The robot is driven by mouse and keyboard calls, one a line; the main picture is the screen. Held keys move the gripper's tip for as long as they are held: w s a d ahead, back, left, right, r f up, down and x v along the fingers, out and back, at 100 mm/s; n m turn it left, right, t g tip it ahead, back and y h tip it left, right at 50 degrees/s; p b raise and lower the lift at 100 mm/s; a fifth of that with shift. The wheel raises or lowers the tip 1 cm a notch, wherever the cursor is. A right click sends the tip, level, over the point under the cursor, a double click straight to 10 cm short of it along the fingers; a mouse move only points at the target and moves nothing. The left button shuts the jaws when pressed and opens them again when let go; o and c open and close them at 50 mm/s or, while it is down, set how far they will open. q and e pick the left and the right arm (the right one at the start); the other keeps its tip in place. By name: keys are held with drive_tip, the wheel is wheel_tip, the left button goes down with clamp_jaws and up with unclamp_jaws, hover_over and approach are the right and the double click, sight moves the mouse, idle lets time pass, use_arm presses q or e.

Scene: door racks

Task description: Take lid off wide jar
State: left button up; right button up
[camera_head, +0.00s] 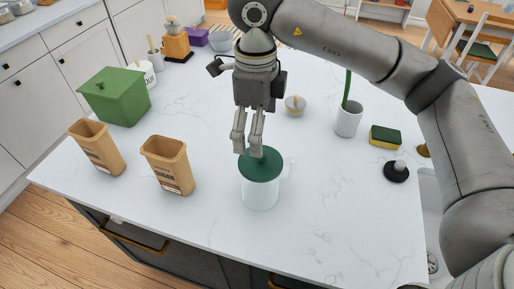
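The wide jar (260,193) is a white container standing upright on the island top in the middle of the view, with what looks like a pale handle at its right side. Its dark green lid (268,172) sits on top. My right gripper (247,153) points down from above, with its fingertips at the back left part of the lid, by its knob. The fingers are a little apart. They partly hide the knob, so whether they grip it is unclear. My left gripper is not in view.
Two brown open containers (168,165) and a green box (116,97) stand to the left. A white cup with a green stem (348,120), a sponge (385,137) and a black round item (396,172) are to the right. The counter in front of the jar is clear.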

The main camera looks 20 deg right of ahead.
sight(257, 159)
drive_tip(key=shift+s+f, duration=0.25)
drive_tip(key=shift+f, duration=0.95)
drive_tip(key=shift+w+f+p, duration=0.1)
drive_tip(key=shift+f+p, duration=0.2)
drive_tip(key=shift+f, duration=0.05)
drive_tip(key=f+p, duration=0.2)
drive_tip(key=shift+w+d+f, duration=0.15)
drive_tip(key=shift+w+f, duration=0.05)
drive_tip(key=shift+f, duration=0.1)
wheel_tip(257, 159, down, 2)
drive_tip(key=shift+f+p, duration=0.1)
drive_tip(key=shift+p, duration=0.3)
drive_tip(key=shift+f, duration=0.3)
drive_tip(key=shift+c, duration=0.6)
drive_tip(key=c, duration=0.7)
drive_tip(key=shift+s, duration=0.2)
drive_tip(key=c, duration=0.6)
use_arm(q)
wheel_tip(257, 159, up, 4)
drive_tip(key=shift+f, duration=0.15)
use_arm(e)
drive_tip(key=shift+s, duration=0.1)
drive_tip(key=shift+c, duration=0.9)
